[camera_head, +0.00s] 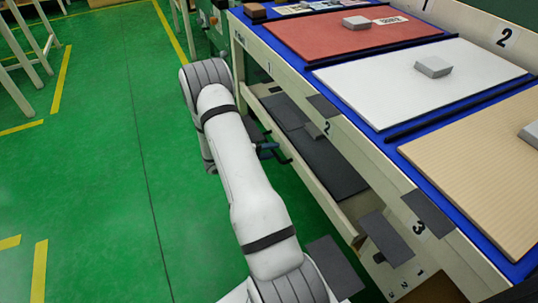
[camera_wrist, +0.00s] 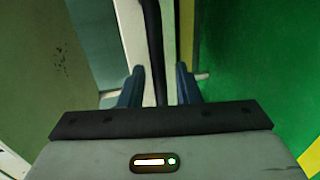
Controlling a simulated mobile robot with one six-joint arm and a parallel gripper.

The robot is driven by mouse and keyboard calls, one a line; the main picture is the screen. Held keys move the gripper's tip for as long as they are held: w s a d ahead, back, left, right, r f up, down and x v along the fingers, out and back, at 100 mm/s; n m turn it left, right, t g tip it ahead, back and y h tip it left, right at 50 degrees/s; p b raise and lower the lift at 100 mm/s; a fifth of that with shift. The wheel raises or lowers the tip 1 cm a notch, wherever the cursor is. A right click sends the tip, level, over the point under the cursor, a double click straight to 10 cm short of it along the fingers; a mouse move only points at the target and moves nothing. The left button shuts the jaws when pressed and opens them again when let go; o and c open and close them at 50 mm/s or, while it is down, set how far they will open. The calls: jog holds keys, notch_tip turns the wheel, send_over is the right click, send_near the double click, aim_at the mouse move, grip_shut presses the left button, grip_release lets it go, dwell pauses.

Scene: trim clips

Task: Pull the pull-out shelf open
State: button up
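The pull-out shelf (camera_head: 333,171) is under the bench, with a dark grey surface and a beige front rim. A dark bar handle (camera_wrist: 152,40) runs along its front; in the head view only a small dark part (camera_head: 283,158) shows beside my gripper. My gripper (camera_head: 268,151) is at the shelf front, mostly hidden behind my arm. In the wrist view my gripper (camera_wrist: 159,88) has its two blue-grey fingers apart, one on each side of the bar. A gap shows between the bar and the right finger; contact on the left is unclear.
The bench's blue top (camera_head: 388,137) bears a red panel (camera_head: 330,42), a white panel (camera_head: 470,70) and a tan panel (camera_head: 480,155), with grey blocks on them. Dark plates (camera_head: 386,238) hang near the bench's front.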

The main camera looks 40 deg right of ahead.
jog(key=shift+s+d, duration=0.1)
jog(key=shift+d, duration=0.2)
grip_shut()
